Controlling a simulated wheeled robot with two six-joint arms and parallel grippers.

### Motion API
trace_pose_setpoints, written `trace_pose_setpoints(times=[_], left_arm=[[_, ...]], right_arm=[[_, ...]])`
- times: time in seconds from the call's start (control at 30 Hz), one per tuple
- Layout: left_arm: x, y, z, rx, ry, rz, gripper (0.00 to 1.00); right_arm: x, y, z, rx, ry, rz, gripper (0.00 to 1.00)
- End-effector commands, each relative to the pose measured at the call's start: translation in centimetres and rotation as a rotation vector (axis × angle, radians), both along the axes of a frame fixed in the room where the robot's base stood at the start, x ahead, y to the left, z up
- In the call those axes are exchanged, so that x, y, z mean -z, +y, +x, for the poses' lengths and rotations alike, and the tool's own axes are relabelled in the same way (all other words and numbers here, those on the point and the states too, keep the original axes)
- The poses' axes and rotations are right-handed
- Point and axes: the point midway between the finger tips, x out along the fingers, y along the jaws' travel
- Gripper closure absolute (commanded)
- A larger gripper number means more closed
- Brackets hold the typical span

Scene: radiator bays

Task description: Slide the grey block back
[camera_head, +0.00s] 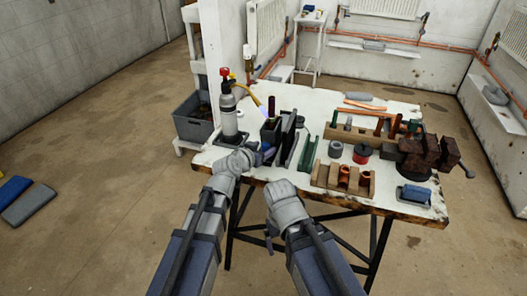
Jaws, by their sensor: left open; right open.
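Several grey things could be the grey block, and I cannot tell which one is meant. A small grey block (374,45) lies on the white ledge under the back radiator, and another grey piece (495,95) lies on the right-hand ledge. A flat grey piece (358,96) lies at the table's back edge. My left gripper (250,155) is over the table's front left edge, close to a dark upright holder and a small blue thing; its fingers are hard to make out. My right gripper (281,187) is lower, in front of the table's front edge, apart from these grey pieces.
The white worktable (225,160) holds a gas torch bottle (229,115), the dark holder (270,131), wooden racks (327,178), a rusty vise (420,150) and a blue-topped block (413,194). A grey crate (193,118) stands left.

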Motion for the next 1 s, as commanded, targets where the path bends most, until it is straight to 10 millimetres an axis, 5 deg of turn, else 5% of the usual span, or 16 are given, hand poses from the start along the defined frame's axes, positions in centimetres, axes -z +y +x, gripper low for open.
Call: trace_pose_setpoints(times=[0.3,0.87,1.0], left_arm=[[0.17,-0.23,0.41,0.000,0.000,0.000,0.35],[0.19,-0.20,0.41,0.000,0.001,0.000,0.98],[0.19,-0.20,0.41,0.000,0.001,0.000,1.00]], right_arm=[[0.17,0.00,0.00,0.000,0.000,0.000,0.07],[0.17,0.00,0.00,0.000,0.000,0.000,0.07],[0.17,0.00,0.00,0.000,0.000,0.000,0.07]])
